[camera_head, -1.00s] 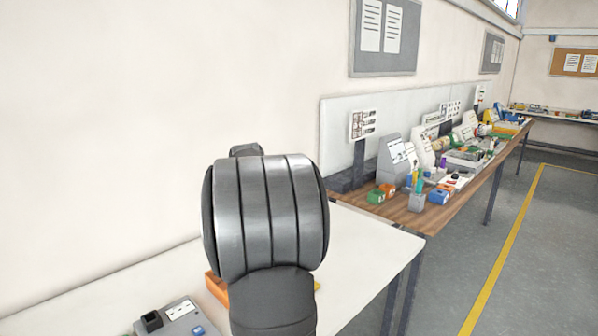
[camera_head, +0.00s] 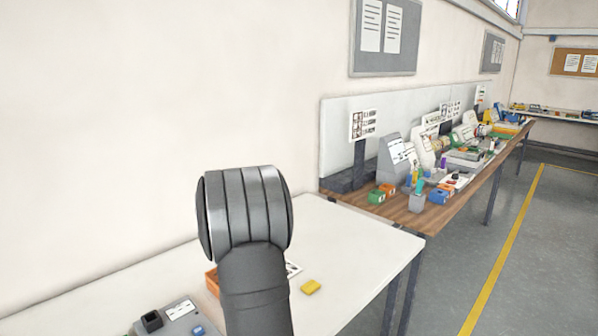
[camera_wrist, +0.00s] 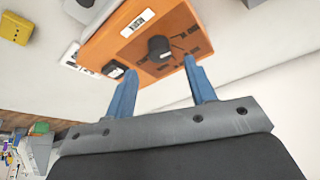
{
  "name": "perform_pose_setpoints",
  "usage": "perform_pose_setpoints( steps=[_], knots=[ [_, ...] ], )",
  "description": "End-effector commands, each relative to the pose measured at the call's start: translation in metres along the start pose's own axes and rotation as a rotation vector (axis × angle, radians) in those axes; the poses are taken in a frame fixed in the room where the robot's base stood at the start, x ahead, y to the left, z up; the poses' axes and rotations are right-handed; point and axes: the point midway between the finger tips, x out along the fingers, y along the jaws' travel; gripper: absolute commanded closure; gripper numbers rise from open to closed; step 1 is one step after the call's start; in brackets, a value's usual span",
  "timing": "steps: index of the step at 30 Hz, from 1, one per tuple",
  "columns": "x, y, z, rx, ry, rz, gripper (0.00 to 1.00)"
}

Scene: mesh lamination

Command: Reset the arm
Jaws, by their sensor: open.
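My gripper (camera_wrist: 160,82) shows in the wrist view with its two blue fingers apart and nothing between them. It is open. Beyond the fingertips is an orange box (camera_wrist: 181,22) with a black knob, dark markings and a white label; the fingers appear in front of it and I cannot tell any contact. In the head view my dark arm hides the gripper and most of the orange box (camera_head: 212,282), of which only an edge shows.
A yellow block (camera_head: 311,287) lies on the white table (camera_head: 365,245), and also shows in the wrist view (camera_wrist: 16,28). A grey device (camera_head: 180,318) stands at the near left. A cluttered wooden bench (camera_head: 412,217) adjoins at right. The table's right part is clear.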

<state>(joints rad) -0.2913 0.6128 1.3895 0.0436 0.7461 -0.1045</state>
Motion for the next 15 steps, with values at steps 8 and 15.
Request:
perform_pose_setpoints(
  steps=[8,15],
  knots=[
    [0.049,0.001,0.001,-0.032,-0.002,-0.013,0.5],
    [0.046,0.002,0.0,-0.147,-0.002,-0.063,0.5]
  ],
)
